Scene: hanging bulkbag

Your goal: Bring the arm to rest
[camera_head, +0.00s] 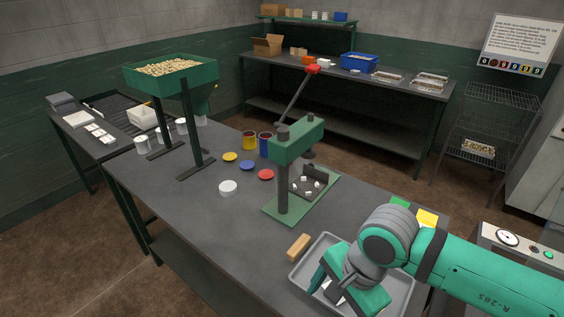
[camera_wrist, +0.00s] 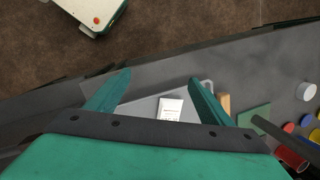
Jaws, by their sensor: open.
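My gripper (camera_head: 328,284) is at the end of my green arm, low over the grey tray (camera_head: 297,273) at the table's front right. In the wrist view its two green fingers (camera_wrist: 150,92) are spread wide apart, with nothing held between them. A white packet with faint print (camera_wrist: 169,109) lies in the tray, seen between the fingers. In the head view the gripper and wrist hide much of the tray. I cannot tell the exact height of the fingers above the packet.
A wooden block (camera_head: 299,246) lies beside the tray. A green press (camera_head: 297,150) with a red-tipped lever stands behind it. Coloured lids (camera_head: 247,165) and cans (camera_head: 249,140) sit farther back. A hopper stand (camera_head: 171,75) is at left. Bare tabletop (camera_head: 235,225) lies left of the tray.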

